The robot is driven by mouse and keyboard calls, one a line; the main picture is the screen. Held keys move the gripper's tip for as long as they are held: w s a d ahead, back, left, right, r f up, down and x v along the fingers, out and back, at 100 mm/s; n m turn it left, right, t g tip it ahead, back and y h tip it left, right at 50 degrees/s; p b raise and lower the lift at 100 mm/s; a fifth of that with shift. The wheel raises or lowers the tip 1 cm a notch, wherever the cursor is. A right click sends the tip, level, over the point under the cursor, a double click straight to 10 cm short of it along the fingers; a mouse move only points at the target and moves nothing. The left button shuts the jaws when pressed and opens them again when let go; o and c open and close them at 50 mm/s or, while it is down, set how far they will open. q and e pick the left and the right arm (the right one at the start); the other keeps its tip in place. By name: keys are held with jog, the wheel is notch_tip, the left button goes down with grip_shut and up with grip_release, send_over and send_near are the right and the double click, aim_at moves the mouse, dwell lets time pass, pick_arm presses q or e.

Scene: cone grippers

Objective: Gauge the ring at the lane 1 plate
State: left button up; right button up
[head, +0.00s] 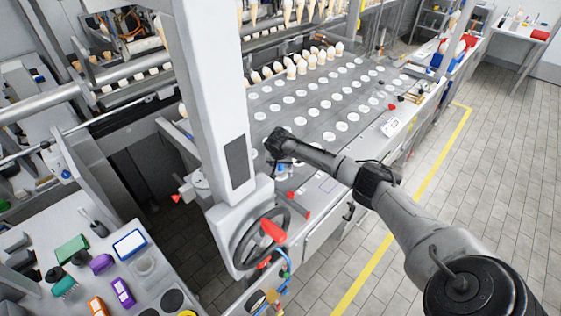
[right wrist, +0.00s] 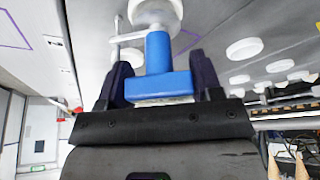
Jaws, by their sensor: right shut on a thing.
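My right gripper (head: 279,148) is low over the near left part of the grey deck (head: 318,108), which carries rows of round white plates (head: 341,126). In the right wrist view my right gripper (right wrist: 161,78) is shut on a blue gauge (right wrist: 158,60), with a dark finger on each side of its wide block. A white round piece (right wrist: 155,12) shows at the far end of the gauge; I cannot tell whether they touch. In the head view a small blue patch of the gauge (head: 281,168) shows below the gripper. I cannot make out a separate ring. My left gripper is out of view.
A handwheel (head: 262,238) and red knobs (head: 291,194) line the machine's front left. Cones (head: 300,62) stand at the deck's back. A bench (head: 75,295) with coloured blocks is at lower left. The tiled floor (head: 480,170) at right is clear.

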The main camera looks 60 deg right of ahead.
jog(key=o, duration=1)
jog(key=shift+c, duration=0.2)
jog(key=shift+o, duration=0.9)
jog(key=p+v, duration=0.1)
jog(key=v, duration=1.3)
jog(key=shift+d, duration=0.1)
